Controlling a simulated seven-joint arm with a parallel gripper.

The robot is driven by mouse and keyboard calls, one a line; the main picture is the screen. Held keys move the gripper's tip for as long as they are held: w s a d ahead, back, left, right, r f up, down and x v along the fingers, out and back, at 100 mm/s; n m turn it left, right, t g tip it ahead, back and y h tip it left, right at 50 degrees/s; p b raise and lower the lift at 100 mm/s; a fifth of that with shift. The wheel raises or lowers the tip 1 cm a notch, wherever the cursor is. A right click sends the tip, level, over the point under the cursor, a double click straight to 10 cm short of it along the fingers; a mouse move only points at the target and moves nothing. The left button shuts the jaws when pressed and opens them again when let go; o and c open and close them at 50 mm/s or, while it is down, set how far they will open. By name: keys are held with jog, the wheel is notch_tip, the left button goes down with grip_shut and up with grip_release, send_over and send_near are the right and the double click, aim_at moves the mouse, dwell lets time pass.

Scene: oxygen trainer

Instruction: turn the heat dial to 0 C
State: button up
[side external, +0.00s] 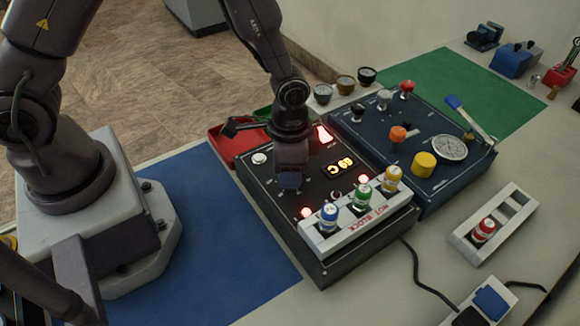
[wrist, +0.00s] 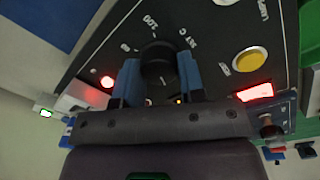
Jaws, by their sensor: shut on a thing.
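The heat dial (wrist: 158,62) is a round black knob on the dark panel of the hot block unit (side external: 330,270). In the wrist view it sits between the two blue fingers of my gripper (wrist: 160,82), which is shut on it. Scale marks "100" and "SET C" show beside the knob; its pointer setting is hard to read. In the side view my gripper (side external: 290,178) reaches down onto the unit's panel and hides the dial. The lit display (side external: 340,166) appears to read 69 C, seen turned around.
A white rack (side external: 345,232) with blue-, green- and yellow-capped vials stands along the unit's front. A red warning light (side external: 324,134) glows close to my gripper. A second dark panel (side external: 440,185) with knobs and a gauge adjoins it. A blue mat (side external: 215,240) lies clear at left.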

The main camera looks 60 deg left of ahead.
jog(key=n, duration=0.5)
jog(key=shift+n, duration=0.3)
jog(key=shift+n+t, duration=0.3)
jog(key=shift+n, duration=1.8)
jog(key=o, duration=0.9)
jog(key=r, duration=1.3)
jog(key=shift+s+a, duration=0.1)
jog(key=shift+a, duration=0.25)
